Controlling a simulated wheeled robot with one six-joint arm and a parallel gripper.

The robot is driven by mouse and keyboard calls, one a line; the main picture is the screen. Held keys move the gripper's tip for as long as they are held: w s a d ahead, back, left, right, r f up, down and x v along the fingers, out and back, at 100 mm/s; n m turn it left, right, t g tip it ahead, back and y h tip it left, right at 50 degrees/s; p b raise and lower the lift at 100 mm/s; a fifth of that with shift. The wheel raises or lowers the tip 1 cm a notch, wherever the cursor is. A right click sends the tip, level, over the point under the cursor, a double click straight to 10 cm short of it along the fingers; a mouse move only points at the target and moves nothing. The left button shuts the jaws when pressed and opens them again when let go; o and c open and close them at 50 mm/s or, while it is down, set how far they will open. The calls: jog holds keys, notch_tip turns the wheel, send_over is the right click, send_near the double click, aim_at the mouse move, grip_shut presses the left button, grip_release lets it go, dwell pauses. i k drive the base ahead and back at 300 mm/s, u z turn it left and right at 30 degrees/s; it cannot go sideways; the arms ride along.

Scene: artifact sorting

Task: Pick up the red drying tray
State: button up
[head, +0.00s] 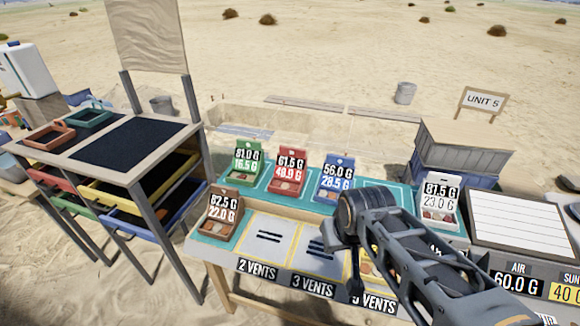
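A red tray (287,172) with a raised card reading 61.5 G and 49.9 G stands at the back of the teal-topped table, between a green tray (243,163) and a blue tray (336,178). Small pale pieces seem to lie in its front. My arm reaches in from the lower right over the table's front. My gripper (355,287) seems to be the small dark part hanging below the arm's near joint, right of and nearer than the red tray, apart from it. Its fingers are too small and dark to read.
A brown tray (222,214) and a white-card tray (439,199) also stand on the table (208,243). A rack (125,178) with coloured drawers and a reddish-brown frame tray (48,137) on top stands left. Clear panels (300,130) rise behind the trays.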

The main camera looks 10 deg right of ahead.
aim_at(290, 173)
jog(key=u, duration=0.05)
jog(key=k, duration=0.5)
jog(key=u, duration=1.8)
jog(key=i, duration=1.35)
jog(key=z, duration=2.7)
jog(key=i, duration=0.5)
